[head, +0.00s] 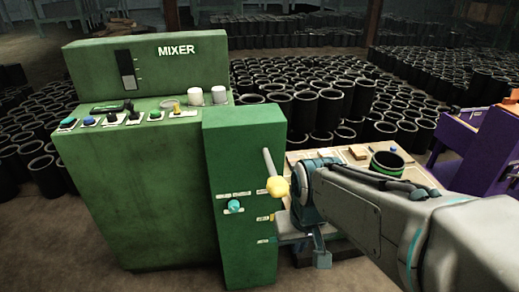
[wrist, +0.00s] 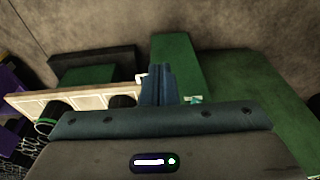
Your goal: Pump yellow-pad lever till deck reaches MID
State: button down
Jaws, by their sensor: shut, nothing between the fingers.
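In the head view the lever (head: 268,163) slants out from the green column of the mixer, with a yellow pad (head: 277,187) at its lower end. The pad appears close beside my wrist; I cannot tell whether they touch. The cream deck (head: 418,172) stands behind my arm, partly hidden by it; it also shows in the wrist view (wrist: 30,100). My gripper (head: 322,261) hangs below my wrist, to the lower right of the pad. Its blue fingers are together and empty in the wrist view (wrist: 158,80). The lever is not identifiable there.
The green mixer (head: 130,190) fills the left, with knobs and switches on top. Its column (head: 243,150) has a teal knob (head: 234,206) and several small labels. A black cup (head: 387,165) stands on the deck. Many black sleeves (head: 320,100) cover the floor behind. A purple machine (head: 480,140) stands right.

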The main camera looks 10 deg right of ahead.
notch_tip(320, 180, up, 17)
jog(key=t+p, duration=0.1)
jog(key=p, duration=1.6)
send_over(276, 183)
jog(key=s, duration=0.4)
jog(key=shift+w+f, duration=0.1)
jog(key=shift+w, duration=0.05)
jog(key=shift+f, duration=0.1)
jog(key=x, duration=0.6)
jog(key=p+x, duration=0.1)
jog(key=x, duration=0.5)
jog(key=shift+s+d+f, duration=0.1)
jog(key=shift+s+f, duration=0.1)
jog(key=shift+f, duration=0.7)
jog(key=shift+w+f+b, duration=0.1)
jog(key=shift+f+b, duration=0.05)
jog(key=shift+b, duration=0.15)
